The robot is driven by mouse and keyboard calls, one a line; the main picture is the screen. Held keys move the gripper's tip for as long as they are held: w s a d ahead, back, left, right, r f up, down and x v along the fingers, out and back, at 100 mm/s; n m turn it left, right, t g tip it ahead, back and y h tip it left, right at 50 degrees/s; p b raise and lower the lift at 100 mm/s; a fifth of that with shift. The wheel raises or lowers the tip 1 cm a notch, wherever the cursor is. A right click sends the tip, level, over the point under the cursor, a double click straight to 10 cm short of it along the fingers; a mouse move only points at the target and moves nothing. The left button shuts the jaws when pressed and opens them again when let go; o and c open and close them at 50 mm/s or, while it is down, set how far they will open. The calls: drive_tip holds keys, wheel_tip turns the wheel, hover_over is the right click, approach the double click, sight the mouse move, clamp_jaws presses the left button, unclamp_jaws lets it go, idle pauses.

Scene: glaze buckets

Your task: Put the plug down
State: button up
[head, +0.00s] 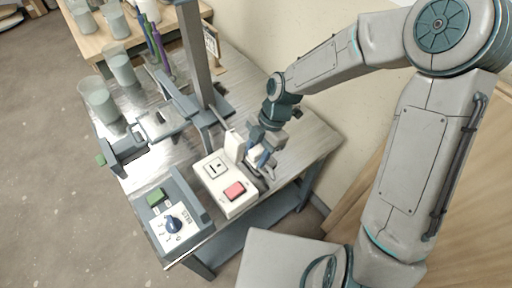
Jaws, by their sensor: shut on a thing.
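My gripper (263,160) is at the right end of the metal-topped table, just right of the white power box. It is shut on a small pale thing, which I take to be the plug (257,154); the fingers hide most of it. I cannot tell whether the plug touches the table or the box.
A grey stand with a column (196,60) rises behind. Several glaze buckets (103,103) stand at left. The wall is close on the right.

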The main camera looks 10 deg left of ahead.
drive_tip(key=w+f, duration=0.1)
drive_tip(key=w, duration=0.1)
drive_tip(key=w+a+f, duration=0.1)
drive_tip(key=w, duration=0.1)
drive_tip(key=w+a+f, duration=0.1)
drive_tip(key=w+f, duration=0.1)
drive_tip(key=shift+w+a, duration=0.1)
drive_tip(key=shift+w, duration=0.05)
drive_tip(key=shift+w+f, duration=0.1)
drive_tip(key=shift+f, duration=1.9)
drive_tip(key=shift+f, duration=0.1)
drive_tip(key=shift+f, duration=0.2)
drive_tip(key=o, duration=1.2)
drive_tip(key=shift+r, duration=0.1)
drive_tip(key=shift+r, duration=0.1)
